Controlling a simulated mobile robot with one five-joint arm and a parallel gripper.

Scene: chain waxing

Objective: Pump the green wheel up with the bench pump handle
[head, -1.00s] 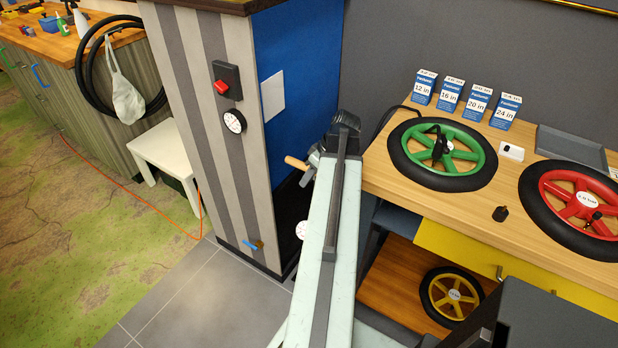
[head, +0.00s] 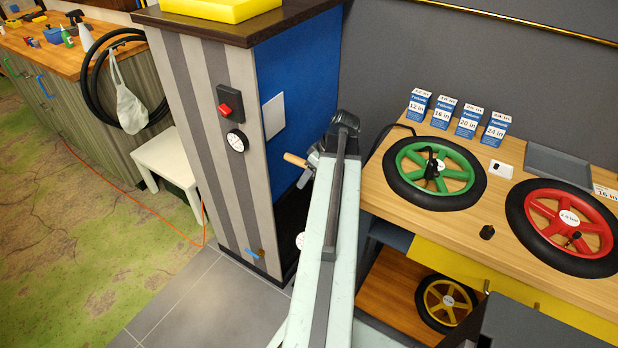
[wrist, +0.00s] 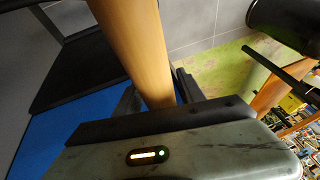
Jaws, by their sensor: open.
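The green wheel (head: 401,181) with its black tyre lies flat on the wooden bench, with a black fitting (head: 431,168) at its hub and a dark hose running toward the back left. A wooden handle (head: 294,160), seemingly the pump's, sticks out left of my gripper (head: 316,168), whose jaws are mostly hidden by my arm in the head view. In the wrist view a thick wooden bar (wrist: 135,45) runs down to my open gripper (wrist: 158,103). I cannot tell whether it touches the fingers. The pump body is hidden.
A red wheel (head: 515,215) lies right of the green one, and a yellow wheel (head: 425,305) sits on the shelf below. Several blue size boxes (head: 467,121) stand behind.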

